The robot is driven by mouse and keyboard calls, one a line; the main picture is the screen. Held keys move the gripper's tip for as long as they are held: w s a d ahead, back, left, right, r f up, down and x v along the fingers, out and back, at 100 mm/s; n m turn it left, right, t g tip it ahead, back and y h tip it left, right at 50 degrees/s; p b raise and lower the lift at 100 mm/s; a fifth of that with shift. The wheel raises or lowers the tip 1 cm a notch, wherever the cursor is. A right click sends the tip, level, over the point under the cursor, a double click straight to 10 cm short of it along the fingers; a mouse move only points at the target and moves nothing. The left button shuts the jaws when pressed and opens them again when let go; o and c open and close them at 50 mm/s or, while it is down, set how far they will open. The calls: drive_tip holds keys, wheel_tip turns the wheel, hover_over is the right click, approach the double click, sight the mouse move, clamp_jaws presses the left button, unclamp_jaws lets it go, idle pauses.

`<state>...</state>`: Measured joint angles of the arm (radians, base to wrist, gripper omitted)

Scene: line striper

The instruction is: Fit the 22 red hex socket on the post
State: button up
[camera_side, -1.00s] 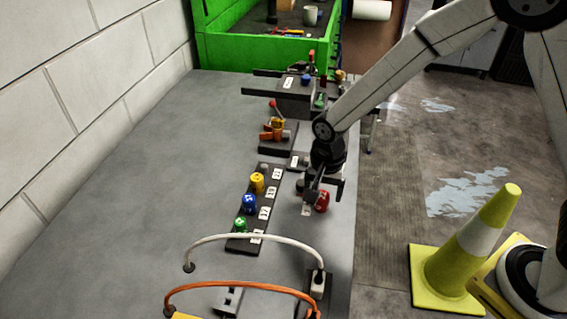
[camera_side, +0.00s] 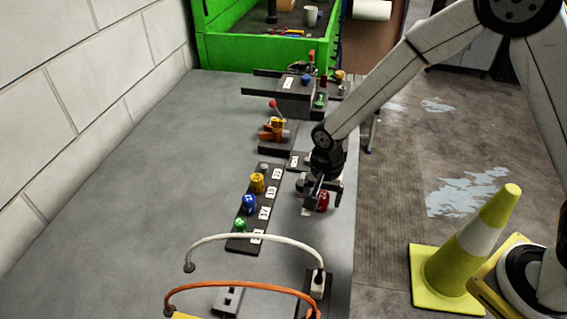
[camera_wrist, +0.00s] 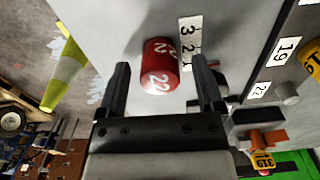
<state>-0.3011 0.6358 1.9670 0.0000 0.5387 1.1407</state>
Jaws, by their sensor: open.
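The red socket (camera_side: 323,203), marked 22, is on the grey bench near its right edge. In the wrist view the red socket (camera_wrist: 160,68) sits between the two spread fingers of my gripper (camera_wrist: 161,72), with a gap on each side. In the side view my gripper (camera_side: 318,192) is low at the socket and partly hides it. The dark rail (camera_side: 246,215) holds yellow, blue and green sockets. A bare grey post (camera_wrist: 287,93) beside a 22 label (camera_wrist: 259,90) shows in the wrist view; the post (camera_side: 264,167) stands at the rail's far end.
A white number label (camera_wrist: 190,40) lies right beside the red socket. A white cable (camera_side: 250,237) and an orange cable (camera_side: 240,287) arch over the near bench. An orange clamp (camera_side: 276,130) and a dark fixture (camera_side: 295,95) stand behind. The left bench is clear.

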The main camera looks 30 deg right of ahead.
clamp_jaws()
drive_tip(key=shift+r, duration=0.85)
idle(0.7)
drive_tip(key=shift+r, duration=1.65)
drive_tip(key=shift+w, duration=0.1)
drive_tip(key=w+a+r, duration=0.2)
drive_tip(key=w, duration=0.6)
drive_tip(key=w+a+r, duration=0.3)
drive_tip(key=w, duration=0.5)
drive_tip(key=shift+a+r+n, duration=0.3)
drive_tip(key=shift+a+r, duration=0.05)
